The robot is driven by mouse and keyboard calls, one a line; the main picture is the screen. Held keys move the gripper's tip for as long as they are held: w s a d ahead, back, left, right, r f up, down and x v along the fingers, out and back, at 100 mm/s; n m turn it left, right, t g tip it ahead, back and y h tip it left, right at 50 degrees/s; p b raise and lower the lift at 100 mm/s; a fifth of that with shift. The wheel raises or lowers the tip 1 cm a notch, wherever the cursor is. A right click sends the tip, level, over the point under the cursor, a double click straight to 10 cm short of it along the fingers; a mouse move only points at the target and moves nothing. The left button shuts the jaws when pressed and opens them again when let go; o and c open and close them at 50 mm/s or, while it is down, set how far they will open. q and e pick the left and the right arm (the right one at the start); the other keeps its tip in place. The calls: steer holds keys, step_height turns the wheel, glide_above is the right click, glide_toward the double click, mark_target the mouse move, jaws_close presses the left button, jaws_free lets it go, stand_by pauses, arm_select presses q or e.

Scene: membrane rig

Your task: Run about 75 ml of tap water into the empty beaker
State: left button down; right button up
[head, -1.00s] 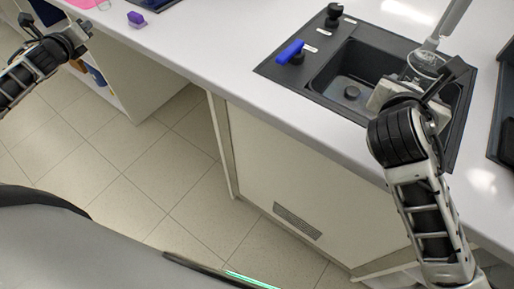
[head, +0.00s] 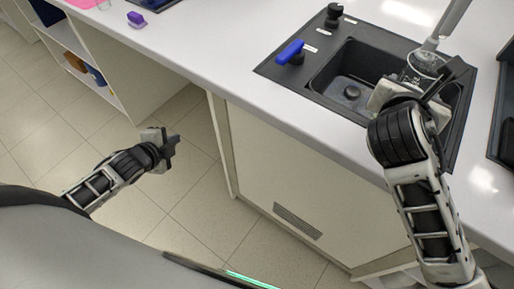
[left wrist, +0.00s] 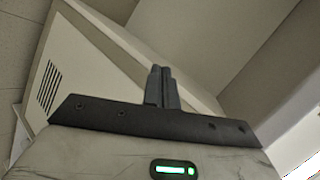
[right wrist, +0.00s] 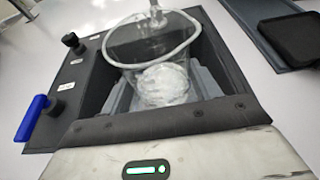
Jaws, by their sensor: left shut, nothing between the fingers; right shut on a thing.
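A clear beaker (head: 424,60) is upright over the right part of the sink, below the tap spout (head: 431,44). In the right wrist view the beaker (right wrist: 124,57) has a pale, rippled patch low inside that looks like churned water; I cannot read a level. My right gripper (head: 425,80) is shut on the beaker; its fingers (right wrist: 160,88) are partly hidden behind the glass. The tap's blue lever (head: 290,51) is at the sink's left edge. My left gripper (head: 172,151) is shut and empty over the floor, in front of the bench; its fingertips (left wrist: 161,72) touch each other.
The dark sink (head: 322,88) has a round drain plug (head: 351,91) and a black knob (head: 334,12) behind the lever. A purple object (head: 136,19) lies far left on the white bench (head: 215,45). A dark tray (head: 502,140) is at the right. The bench between is clear.

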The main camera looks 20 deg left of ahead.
mark_target(431, 59)
steer(key=shift+r, duration=3.05)
arm_select(q)
steer(key=s+d+r+n+h, duration=0.1)
steer(key=s+d+n, duration=0.4)
steer(key=d, duration=0.6)
steer(key=s+d+r+n+h, duration=0.2)
steer(key=s+d+n, duration=0.3)
steer(key=d, duration=0.6)
steer(key=n, duration=0.2)
steer(key=shift+s+r+n+g, duration=0.2)
steer(key=shift+s+n+g, duration=0.1)
steer(key=shift+n, duration=0.1)
steer(key=shift+d, duration=0.1)
